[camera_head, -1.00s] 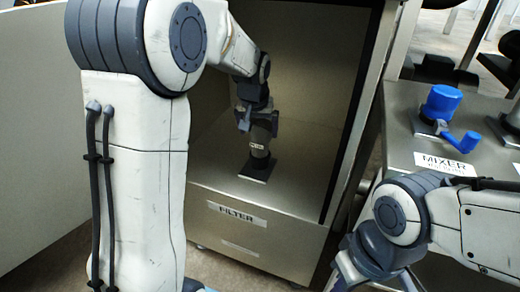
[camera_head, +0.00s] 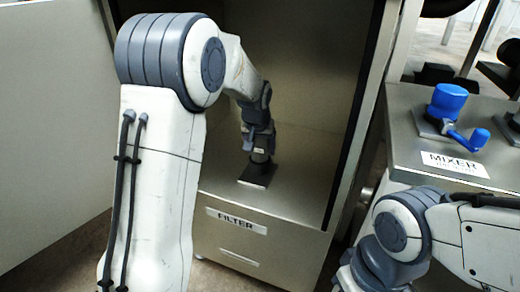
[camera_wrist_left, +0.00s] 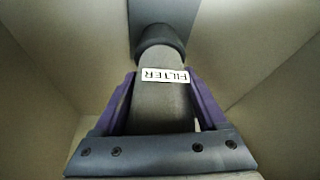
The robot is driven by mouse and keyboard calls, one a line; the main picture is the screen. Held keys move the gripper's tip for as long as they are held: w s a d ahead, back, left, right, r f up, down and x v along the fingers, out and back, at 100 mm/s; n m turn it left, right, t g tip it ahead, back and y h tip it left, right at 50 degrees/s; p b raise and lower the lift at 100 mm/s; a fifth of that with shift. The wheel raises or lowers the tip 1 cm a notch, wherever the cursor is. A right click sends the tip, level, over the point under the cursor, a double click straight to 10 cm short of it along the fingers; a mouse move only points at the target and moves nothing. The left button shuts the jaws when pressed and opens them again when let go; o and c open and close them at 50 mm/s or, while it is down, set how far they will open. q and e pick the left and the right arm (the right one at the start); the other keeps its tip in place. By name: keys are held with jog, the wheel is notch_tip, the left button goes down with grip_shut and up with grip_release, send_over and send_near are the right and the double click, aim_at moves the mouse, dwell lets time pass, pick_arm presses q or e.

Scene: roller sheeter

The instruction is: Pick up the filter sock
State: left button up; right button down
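The filter sock is a grey cylinder with a white FILTER label. In the left wrist view the filter sock (camera_wrist_left: 162,105) runs up the middle to a dark round collar (camera_wrist_left: 160,40). In the head view only a small part of the filter sock (camera_head: 261,157) shows below my gripper, upright over a dark square base plate (camera_head: 257,174) inside the cabinet. My left gripper (camera_head: 260,143) is at the sock. Its purple fingers (camera_wrist_left: 160,85) stand on both sides of it, close to its sides, and look open around it. My right gripper is out of view.
The cabinet (camera_head: 290,235) has a FILTER sign on its front, and its side walls stand close around my left arm. At right, a metal counter (camera_head: 405,115) carries a blue-handled mixer part (camera_head: 448,100) and a MIXER sign.

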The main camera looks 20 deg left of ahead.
pick_arm(q)
grip_shut()
jog(key=shift+r+p, duration=0.3)
jog(key=shift+r, duration=0.25)
notch_tip(320, 180, up, 4)
jog(key=shift+p, duration=1.2)
jog(key=s+d+r+p, duration=0.1)
jog(key=d+r+p, duration=0.2)
jog(key=d+r, duration=0.3)
jog(key=d, duration=0.5)
jog(key=shift+d, duration=0.35)
